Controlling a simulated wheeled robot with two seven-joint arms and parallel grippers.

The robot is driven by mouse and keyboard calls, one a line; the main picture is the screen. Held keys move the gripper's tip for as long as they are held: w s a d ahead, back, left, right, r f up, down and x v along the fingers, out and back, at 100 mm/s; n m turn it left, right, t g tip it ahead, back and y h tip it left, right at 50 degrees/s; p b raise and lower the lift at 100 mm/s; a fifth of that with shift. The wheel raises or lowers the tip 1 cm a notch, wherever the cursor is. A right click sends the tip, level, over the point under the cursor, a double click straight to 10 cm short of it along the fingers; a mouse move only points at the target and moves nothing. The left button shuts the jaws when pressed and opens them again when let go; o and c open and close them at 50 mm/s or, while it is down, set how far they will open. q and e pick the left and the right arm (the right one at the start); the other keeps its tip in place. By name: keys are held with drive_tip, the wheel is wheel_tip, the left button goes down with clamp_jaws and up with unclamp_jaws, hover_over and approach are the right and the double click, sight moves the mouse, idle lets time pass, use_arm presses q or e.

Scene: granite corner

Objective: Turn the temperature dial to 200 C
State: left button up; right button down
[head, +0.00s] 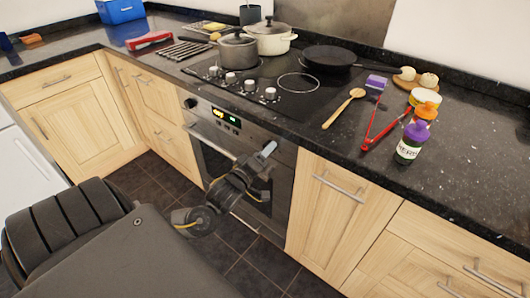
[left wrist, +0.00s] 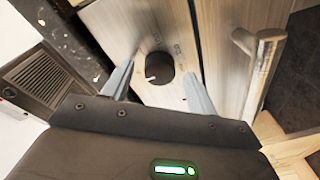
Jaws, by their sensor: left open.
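The temperature dial (left wrist: 158,66) is a dark round knob on the oven's steel panel in the left wrist view. A small white mark shows on it, and the faint print around it is too small to read. My left gripper (left wrist: 157,76) is open, with one finger on each side of the dial in that view; I cannot tell whether they touch it. In the head view my left gripper (head: 268,150) is at the right end of the oven panel and hides this dial. My right gripper is not in view.
The oven's other dial (head: 190,103) and lit display (head: 226,117) are left of my gripper. The oven handle (left wrist: 262,65) runs close by. Above are the hob with pots (head: 238,50) and a frying pan (head: 330,57). A wooden spoon (head: 344,108) lies on the counter.

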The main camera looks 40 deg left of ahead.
use_arm(q)
drive_tip(key=shift+w, duration=0.2)
drive_tip(key=c, duration=1)
